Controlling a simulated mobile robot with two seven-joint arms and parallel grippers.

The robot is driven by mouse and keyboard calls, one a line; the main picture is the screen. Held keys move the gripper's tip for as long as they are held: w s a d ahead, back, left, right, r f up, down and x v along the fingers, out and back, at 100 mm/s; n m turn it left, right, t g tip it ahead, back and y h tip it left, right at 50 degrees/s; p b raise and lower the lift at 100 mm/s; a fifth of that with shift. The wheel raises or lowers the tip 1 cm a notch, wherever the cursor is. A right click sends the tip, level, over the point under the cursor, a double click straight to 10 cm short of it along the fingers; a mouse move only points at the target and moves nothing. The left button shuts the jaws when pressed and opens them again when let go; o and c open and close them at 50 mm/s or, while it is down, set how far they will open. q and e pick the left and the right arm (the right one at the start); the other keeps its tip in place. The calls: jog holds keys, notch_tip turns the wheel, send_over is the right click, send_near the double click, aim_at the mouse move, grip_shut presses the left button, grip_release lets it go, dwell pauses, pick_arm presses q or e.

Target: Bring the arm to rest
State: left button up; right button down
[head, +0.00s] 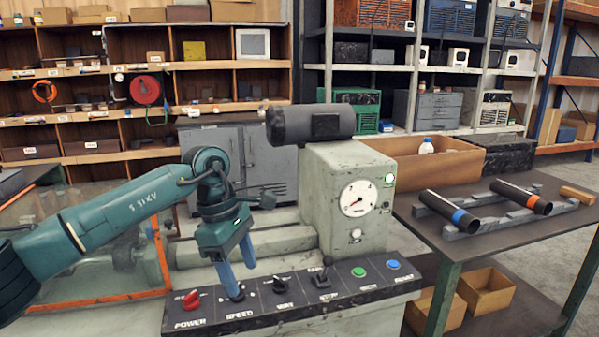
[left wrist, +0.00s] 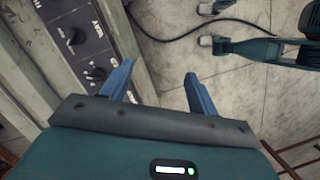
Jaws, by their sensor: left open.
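My left arm comes in from the left in the head view. Its gripper (head: 243,281) hangs with blue fingers pointing down over the control panel (head: 300,297), near the SPEED knob (head: 236,294). The fingers partly overlap the knob in the picture; I cannot tell whether they touch it. In the left wrist view the gripper (left wrist: 159,70) is open, with nothing between its fingers and the floor beyond. Panel knobs (left wrist: 76,37) lie to the left of the fingers there.
The machine housing with a dial gauge (head: 357,198) and a dark motor (head: 311,123) stands behind the panel. An orange-framed clear guard (head: 110,303) is beneath my arm. A table (head: 425,215) at the right bears two dark pipes (head: 450,212). Bare floor (left wrist: 240,95) shows beside the machine.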

pick_arm(q)
jog(key=s+d+f+n+g+h+p, duration=0.1)
jog(key=s+d+n+h, duration=0.5)
jog(key=d+h, duration=0.3)
jog(key=s+d+f+n+h, duration=0.1)
jog(key=s+d+n+h, duration=0.5)
jog(key=d+h, duration=0.3)
jog(key=w+a+f+n+t+y+p, duration=0.1)
jog(key=a+f+n+t+y, duration=0.35)
jog(key=n+t, duration=0.75)
jog(key=w+a+f+n+t+y, duration=0.1)
jog(key=a+f+n+t+y, duration=0.4)
jog(key=n, duration=1.2)
jog(key=s+a+f+n+g+y, duration=0.4)
jog(key=s+a+f+n+y, duration=0.3)
jog(key=s+a+f+n, duration=0.5)
notch_tip(320, 180, down, 4)
jog(key=shift+s+a+r+n+g+p, duration=0.2)
jog(key=shift+s+n+g+p, duration=0.25)
jog(key=shift+s, duration=0.35)
pick_arm(e)
jog(key=shift+w+d+r+h, duration=0.25)
jog(key=shift+w+d+h, duration=0.15)
jog(key=shift+d, duration=0.2)
pick_arm(q)
jog(key=shift+d+y, duration=0.1)
jog(key=shift+y, duration=0.15)
pick_arm(e)
jog(key=shift+r, duration=0.1)
